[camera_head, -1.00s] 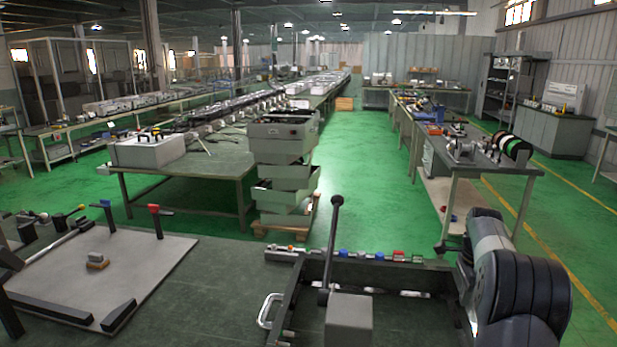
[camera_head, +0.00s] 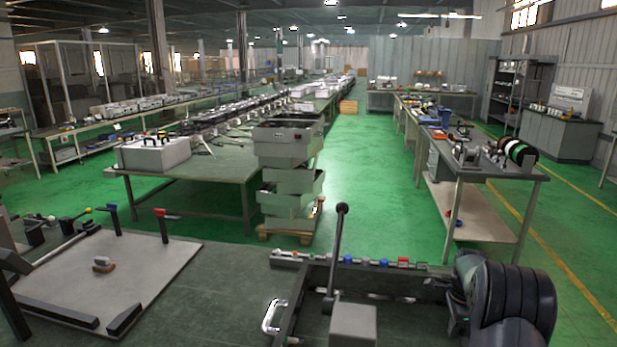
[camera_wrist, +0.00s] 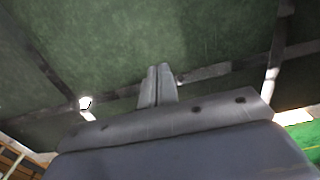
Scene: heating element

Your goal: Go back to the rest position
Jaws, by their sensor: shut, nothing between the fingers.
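My gripper (camera_wrist: 157,72) shows in the wrist view with its two fingers side by side and touching, with nothing between them. It is over a dark green bench top (camera_wrist: 140,30) crossed by dark bars (camera_wrist: 215,71). In the head view my folded arm stands at the lower right, beside the right end of a dark frame. My gripper cannot be made out in the head view.
The dark frame (camera_head: 291,306) on the near bench has an upright lever (camera_head: 337,255), a grey block (camera_head: 352,324) and a metal handle (camera_head: 270,316). A pale board (camera_head: 165,262) lies at left. Grey bins (camera_head: 289,182) and green floor (camera_head: 370,180) lie beyond.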

